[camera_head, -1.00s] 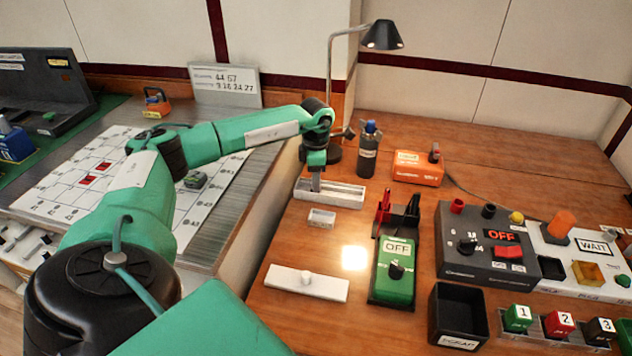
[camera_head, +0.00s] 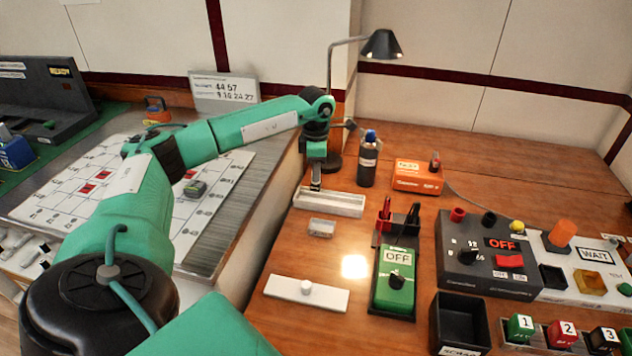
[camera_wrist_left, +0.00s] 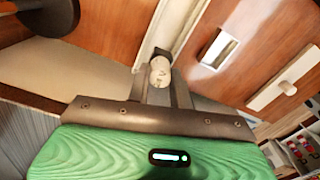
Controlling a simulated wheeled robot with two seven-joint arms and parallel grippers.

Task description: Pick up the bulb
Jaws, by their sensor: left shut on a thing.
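The bulb (camera_wrist_left: 160,72) is a small pale rounded piece in the left wrist view, between the fingertips of my left gripper (camera_wrist_left: 163,88). The gripper is shut on it. In the head view my left gripper (camera_head: 316,187) points down at the left end of a long pale tray (camera_head: 343,207). Its fingertips show at the tray's back edge, and the bulb is too small to make out there. My right gripper is not in view.
A small clear-topped box (camera_head: 321,228) and a white plate with a knob (camera_head: 283,292) lie in front of the tray. A desk lamp (camera_head: 381,45) and a dark bottle (camera_head: 367,165) stand behind. A green OFF switch box (camera_head: 393,290) is to the right.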

